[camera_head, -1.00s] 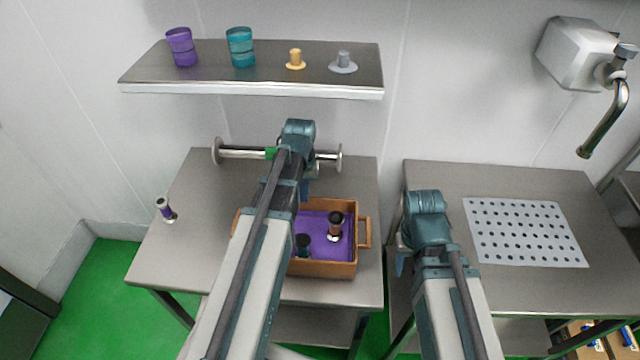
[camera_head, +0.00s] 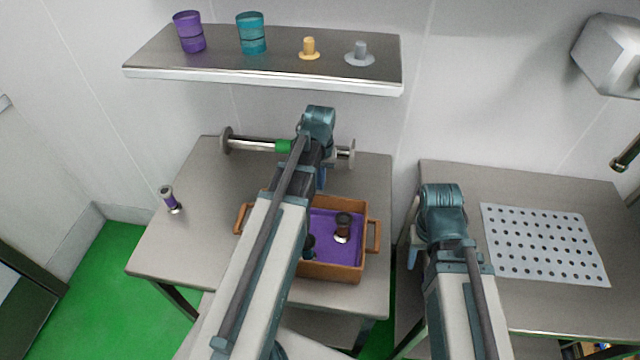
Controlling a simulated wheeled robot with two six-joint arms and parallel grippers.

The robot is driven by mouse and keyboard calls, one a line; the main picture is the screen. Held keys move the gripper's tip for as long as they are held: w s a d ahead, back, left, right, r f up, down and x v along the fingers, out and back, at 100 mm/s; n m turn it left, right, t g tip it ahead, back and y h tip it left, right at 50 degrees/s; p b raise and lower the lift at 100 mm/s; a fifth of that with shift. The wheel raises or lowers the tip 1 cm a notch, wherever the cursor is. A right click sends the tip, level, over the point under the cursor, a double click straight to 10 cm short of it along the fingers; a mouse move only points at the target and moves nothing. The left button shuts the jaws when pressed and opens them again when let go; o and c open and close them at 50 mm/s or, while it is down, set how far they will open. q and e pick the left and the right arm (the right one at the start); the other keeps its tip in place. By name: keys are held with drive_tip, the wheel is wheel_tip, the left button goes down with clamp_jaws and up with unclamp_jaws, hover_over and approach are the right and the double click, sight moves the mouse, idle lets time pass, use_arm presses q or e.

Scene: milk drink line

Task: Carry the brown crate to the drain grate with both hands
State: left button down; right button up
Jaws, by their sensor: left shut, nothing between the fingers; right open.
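The brown crate (camera_head: 330,272) stands on the left table, with a purple inside and a handle at each end. In it are a dark brown container (camera_head: 342,222) and a dark teal one (camera_head: 309,246), partly covered by my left arm. The drain grate (camera_head: 497,262), a pale perforated plate, lies on the right table. My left gripper (camera_head: 321,179) is above the back of the crate, mostly hidden behind its wrist; it is shut and empty. My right gripper (camera_head: 413,256) is right of the crate near the gap between the tables, open, its fingers barely visible.
A metal bar with end discs and a green band (camera_head: 250,146) lies behind the crate. A wall shelf (camera_head: 290,76) holds purple and teal cups and two small knobbed pieces. A gap separates the tables.

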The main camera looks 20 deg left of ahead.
sight(320, 200)
use_arm(q)
wheel_tip(320, 200, down, 8)
drive_tip(key=b, duration=0.7)
drive_tip(key=shift+f, duration=0.15)
use_arm(e)
wheel_tip(320, 200, down, 8)
use_arm(q)
drive_tip(key=shift+s, duration=0.1)
use_arm(e)
drive_tip(key=shift+s+f, duration=0.1)
drive_tip(key=shift+f, duration=0.05)
